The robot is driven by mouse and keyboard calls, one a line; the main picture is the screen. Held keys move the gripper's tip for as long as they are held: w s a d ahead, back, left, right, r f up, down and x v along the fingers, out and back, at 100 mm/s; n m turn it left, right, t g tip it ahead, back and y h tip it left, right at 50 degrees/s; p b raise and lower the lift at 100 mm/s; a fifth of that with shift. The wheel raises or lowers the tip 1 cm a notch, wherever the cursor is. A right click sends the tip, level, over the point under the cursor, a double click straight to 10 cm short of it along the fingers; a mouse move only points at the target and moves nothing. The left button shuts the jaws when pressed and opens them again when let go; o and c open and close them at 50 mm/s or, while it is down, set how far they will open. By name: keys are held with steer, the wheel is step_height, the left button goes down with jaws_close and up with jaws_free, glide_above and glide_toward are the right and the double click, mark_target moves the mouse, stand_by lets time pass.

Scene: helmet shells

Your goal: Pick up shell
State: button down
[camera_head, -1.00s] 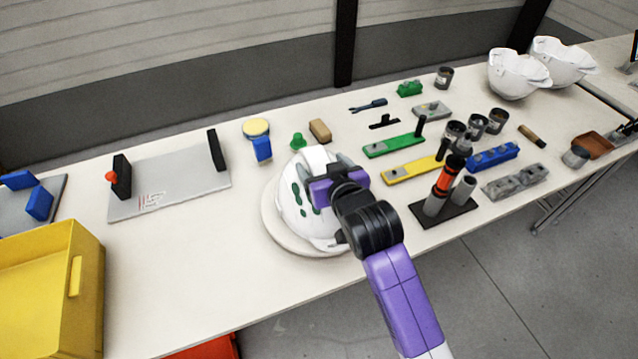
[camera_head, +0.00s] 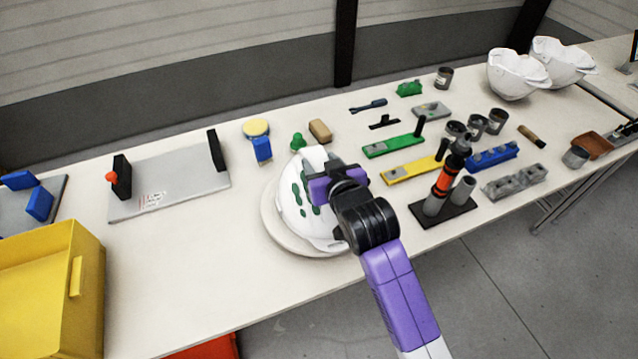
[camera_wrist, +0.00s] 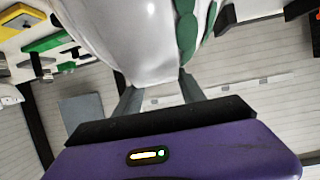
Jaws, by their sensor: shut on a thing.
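The white helmet shell (camera_head: 296,206) with green oval patches is at the middle of the table in the head view, over a round off-white base (camera_head: 270,232). My gripper (camera_head: 334,178) is at its upper right side, shut on the shell. In the wrist view the shell (camera_wrist: 140,38) fills the top middle, with its edge between the two grey fingers of my gripper (camera_wrist: 160,92). The fingertips are partly hidden by the shell. I cannot tell whether the shell touches the base. Two other white shells (camera_head: 516,76) (camera_head: 564,62) stand at the far right.
A torch-like tool on a black stand (camera_head: 442,200) is just right of my arm. Green (camera_head: 394,145) and yellow (camera_head: 412,170) fixtures lie behind it. A grey plate with black uprights (camera_head: 170,182) is left. A yellow bin (camera_head: 60,290) stands front left.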

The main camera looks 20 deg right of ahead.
steer(key=shift+f, duration=0.25)
